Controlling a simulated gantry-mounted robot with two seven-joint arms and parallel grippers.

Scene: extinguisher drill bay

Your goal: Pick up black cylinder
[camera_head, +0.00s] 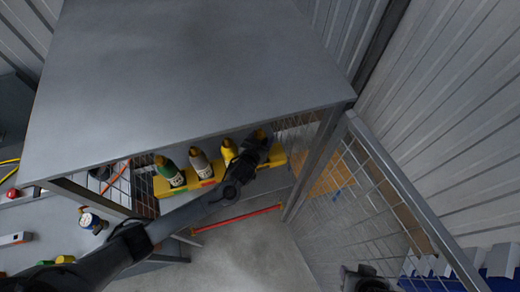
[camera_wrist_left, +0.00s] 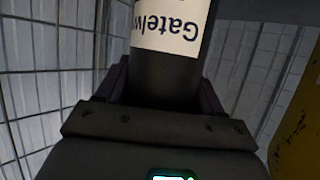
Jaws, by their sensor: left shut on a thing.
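The black cylinder (camera_wrist_left: 168,75) fills the upper middle of the left wrist view, with a white label with dark letters upside down. My left gripper (camera_head: 262,144) reaches in under the grey cage top and is shut on this cylinder, one finger on each side. In the head view my gripper hides most of the cylinder. It is at the right part of a yellow rack (camera_head: 205,182); I cannot tell whether the cylinder is lifted from it. A dark part at the bottom edge of the head view may be my right gripper (camera_head: 365,279); its fingers are unclear.
Several other cylinders stand in the rack: one green-topped (camera_head: 168,171), one grey (camera_head: 200,162) and one yellow-topped (camera_head: 229,151). The grey cage top (camera_head: 190,70) overhangs them. An open mesh door (camera_head: 375,195) stands to the right. A red bar (camera_head: 237,218) lies below the rack.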

